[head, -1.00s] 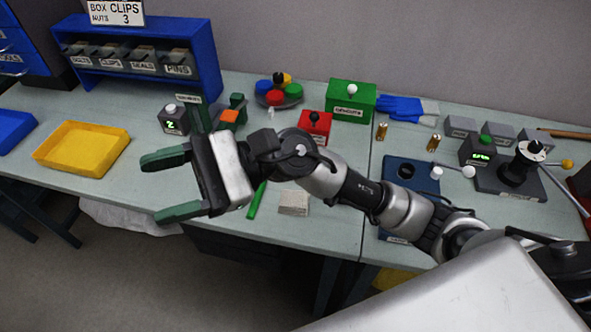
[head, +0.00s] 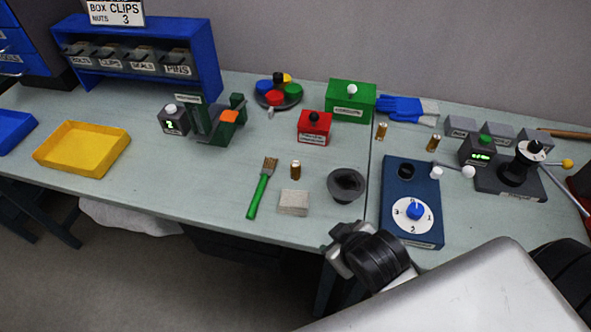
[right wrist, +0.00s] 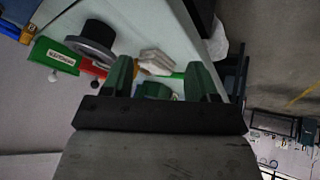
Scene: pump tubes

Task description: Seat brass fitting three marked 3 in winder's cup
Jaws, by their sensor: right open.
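Three small brass fittings show in the head view: one (head: 295,170) by the white block, one (head: 381,131) before the blue gloves, and one (head: 433,144) further right. Their markings are too small to read. A dark round cup (head: 346,184) stands on the table near the first fitting; I cannot tell whether it is the winder's. A crank device (head: 514,168) on a dark base stands at the right. My right gripper (right wrist: 161,80) is open, with no fitting seen between its fingers; in the head view its wrist is low, at the table's front edge. My left gripper is out of view.
A green brush (head: 261,190) and white block (head: 293,203) lie near the first fitting. A blue dial panel (head: 425,178), red box (head: 314,130) and green box (head: 350,103) stand around. A green fixture (head: 215,125) is left.

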